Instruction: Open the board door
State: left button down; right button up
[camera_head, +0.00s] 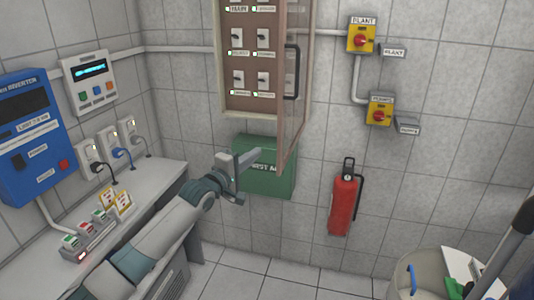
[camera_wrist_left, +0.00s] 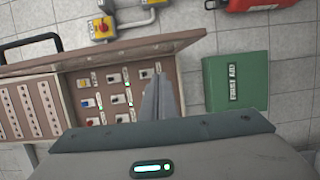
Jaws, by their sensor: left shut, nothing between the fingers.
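The board (camera_head: 229,60) is a brown wall cabinet with rows of labelled switches. Its door (camera_head: 294,125) stands open, jutting out from the wall at the board's right side, with a black bar handle (camera_head: 296,72). My left gripper (camera_head: 258,154) is shut and empty. It is below the board, just left of the door's lower edge; I cannot tell whether it touches the door. In the left wrist view the shut fingers (camera_wrist_left: 160,85) point towards the switches, the door (camera_wrist_left: 120,52) runs along the board's upper side, and the handle (camera_wrist_left: 30,42) shows at left.
A green first aid box (camera_head: 262,182) hangs behind my left gripper. A red fire extinguisher (camera_head: 344,205) and yellow switch boxes (camera_head: 361,36) are on the wall at right. A blue inverter (camera_head: 28,130) and a bench (camera_head: 160,187) are at left. A bin (camera_head: 405,270) stands at lower right.

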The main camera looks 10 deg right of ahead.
pick_arm(q)
jog(key=d+p, duration=0.1)
jog(key=d, duration=0.1)
jog(key=s+d+p, duration=0.1)
jog(key=d+p, duration=0.1)
jog(key=shift+s, duration=0.1)
dwell(0.4)
jog(key=s+d, duration=0.4)
jog(key=d, duration=0.6)
jog(key=shift+s, duration=0.3)
